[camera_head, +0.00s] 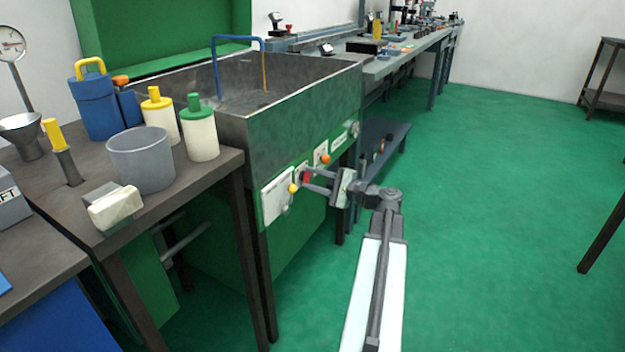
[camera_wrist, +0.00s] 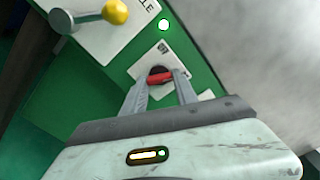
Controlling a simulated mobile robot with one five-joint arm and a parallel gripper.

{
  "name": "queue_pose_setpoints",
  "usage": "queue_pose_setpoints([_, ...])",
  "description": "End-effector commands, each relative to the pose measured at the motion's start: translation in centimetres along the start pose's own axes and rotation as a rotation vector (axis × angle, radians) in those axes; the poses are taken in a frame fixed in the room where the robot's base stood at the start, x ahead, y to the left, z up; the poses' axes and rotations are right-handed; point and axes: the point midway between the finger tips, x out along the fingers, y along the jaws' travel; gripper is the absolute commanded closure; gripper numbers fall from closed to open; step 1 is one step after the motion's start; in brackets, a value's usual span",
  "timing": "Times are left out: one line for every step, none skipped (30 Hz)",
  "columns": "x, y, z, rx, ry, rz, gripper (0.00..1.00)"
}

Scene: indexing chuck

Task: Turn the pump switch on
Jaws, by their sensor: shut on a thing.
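The pump switch is a red switch handle (camera_wrist: 160,78) on a small white plate (camera_wrist: 146,62) on the green front panel of a sink-like tank. My gripper (camera_wrist: 160,92) reaches the panel, and its two fingers are closed on the red handle, one on each side. In the head view the red handle (camera_head: 307,177) shows between the fingertips of my gripper (camera_head: 312,181). A lit whitish-green lamp (camera_wrist: 163,25) shows just above the switch plate in the wrist view. The lettering on the switch plate is too small to read.
A yellow knob (camera_wrist: 115,12) on a larger white plate sits beside the switch; it also shows in the head view (camera_head: 293,188). An orange knob (camera_head: 325,159) is on the other side. A bench with jars (camera_head: 200,135) stands left. Green floor (camera_head: 480,220) is open at right.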

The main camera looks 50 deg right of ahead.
Motion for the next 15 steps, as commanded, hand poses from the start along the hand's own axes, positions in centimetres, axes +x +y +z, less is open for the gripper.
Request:
queue_pose_setpoints([-0.09, 0.10, -0.04, 0.015, 0.002, 0.002, 1.00])
queue_pose_setpoints([-0.09, 0.10, -0.04, 0.024, 0.002, 0.002, 1.00])
queue_pose_setpoints([-0.09, 0.11, -0.04, 0.035, 0.002, 0.002, 1.00])
queue_pose_setpoints([-0.09, 0.11, -0.04, 0.041, 0.002, 0.002, 1.00])
queue_pose_setpoints([-0.09, 0.11, -0.04, 0.047, 0.002, 0.002, 1.00])
queue_pose_setpoints([-0.09, 0.12, -0.04, 0.053, 0.002, 0.003, 1.00])
queue_pose_setpoints([-0.09, 0.12, -0.04, 0.057, 0.002, 0.003, 1.00])
queue_pose_setpoints([-0.09, 0.12, -0.04, 0.060, 0.002, 0.003, 1.00])
queue_pose_setpoints([-0.09, 0.12, -0.04, 0.064, 0.002, 0.003, 1.00])
queue_pose_setpoints([-0.09, 0.13, -0.04, 0.066, 0.002, 0.003, 1.00])
queue_pose_setpoints([-0.09, 0.13, -0.04, 0.067, 0.002, 0.003, 1.00])
queue_pose_setpoints([-0.09, 0.13, -0.04, 0.068, 0.002, 0.003, 1.00])
queue_pose_setpoints([-0.09, 0.13, -0.03, 0.068, 0.002, 0.003, 1.00])
queue_pose_setpoints([-0.09, 0.13, -0.03, 0.068, 0.002, 0.003, 1.00])
queue_pose_setpoints([-0.09, 0.13, -0.03, 0.068, 0.002, 0.003, 1.00])
